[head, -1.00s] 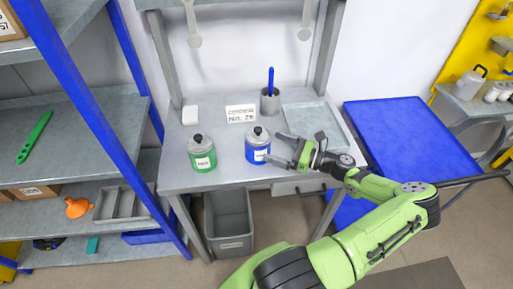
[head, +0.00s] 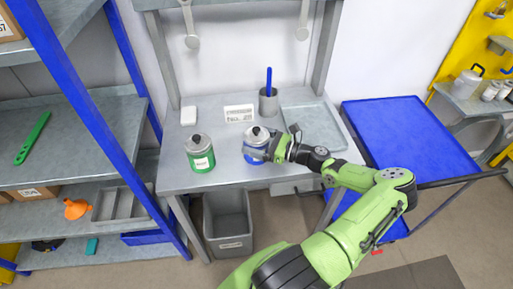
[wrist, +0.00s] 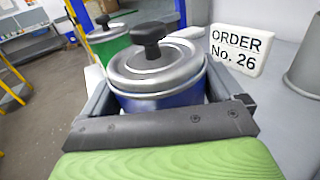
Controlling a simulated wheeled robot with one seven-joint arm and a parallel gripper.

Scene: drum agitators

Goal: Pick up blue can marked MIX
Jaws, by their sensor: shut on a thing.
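The blue can (head: 256,145) stands on the grey workbench, with a silver lid and a black knob. Its label is too small to read in the head view, and no marking shows in the wrist view. My gripper (head: 265,153) reaches it from the right and is shut on it. In the wrist view the blue can (wrist: 160,97) sits upright between the two fingers, its lid above them. The can appears to rest on the bench top still.
A green can (head: 200,154) stands to the left. Behind are an order sign (head: 239,113), a grey cup (head: 268,102) with a blue-handled tool, and a white block (head: 188,116). A shallow tray (head: 312,125) lies right. A grey bin (head: 228,225) stands below.

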